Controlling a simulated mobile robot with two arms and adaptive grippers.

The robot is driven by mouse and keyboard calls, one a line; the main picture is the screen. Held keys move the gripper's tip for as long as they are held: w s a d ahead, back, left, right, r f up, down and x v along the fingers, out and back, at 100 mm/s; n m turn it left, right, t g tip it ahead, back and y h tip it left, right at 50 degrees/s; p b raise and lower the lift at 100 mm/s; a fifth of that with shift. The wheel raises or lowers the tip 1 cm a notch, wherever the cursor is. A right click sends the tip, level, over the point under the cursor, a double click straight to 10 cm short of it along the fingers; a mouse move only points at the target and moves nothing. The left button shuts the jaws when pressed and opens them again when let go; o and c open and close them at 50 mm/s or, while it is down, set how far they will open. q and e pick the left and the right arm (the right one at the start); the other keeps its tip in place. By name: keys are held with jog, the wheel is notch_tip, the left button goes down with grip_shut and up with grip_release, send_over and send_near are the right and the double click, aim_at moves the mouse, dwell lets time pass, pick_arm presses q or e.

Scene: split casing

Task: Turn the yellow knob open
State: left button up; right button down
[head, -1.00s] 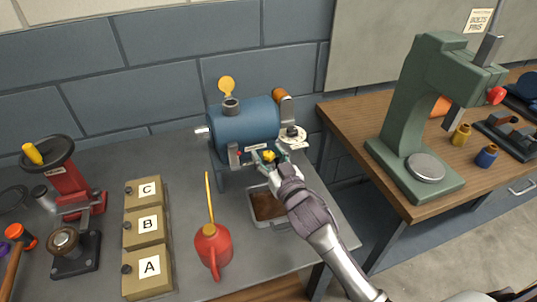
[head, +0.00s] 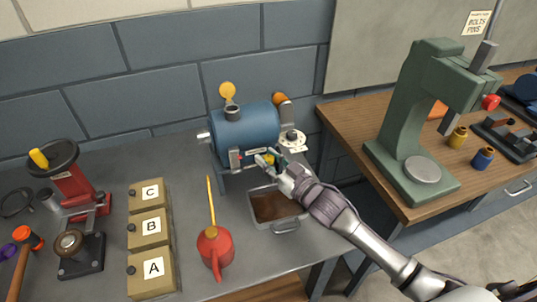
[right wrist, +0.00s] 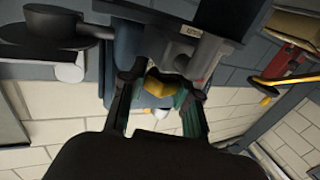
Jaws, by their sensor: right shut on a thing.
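The yellow knob (head: 269,160) is on the front of the blue cylindrical casing (head: 247,132), mostly hidden behind my right gripper in the head view. My right gripper (head: 268,158) reaches in from the lower right, with its fingers at the knob. In the right wrist view the yellow knob (right wrist: 160,84) sits between the two fingers of my right gripper (right wrist: 160,98), which is shut on it. My left gripper is not in view.
A metal tray with brown contents (head: 287,226) is below the casing. A red oil can (head: 215,248) and boxes A (head: 152,268), B (head: 149,228) and C (head: 150,191) stand to the left. A green press (head: 397,140) stands on the wooden bench (head: 353,110) at right.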

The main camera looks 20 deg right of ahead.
jog(key=shift+w+n+g+y, duration=0.1)
jog(key=shift+n+g+y, duration=1.05)
jog(key=shift+y, duration=0.65)
jog(key=shift+n, duration=0.35)
jog(key=c, duration=0.8)
grip_release()
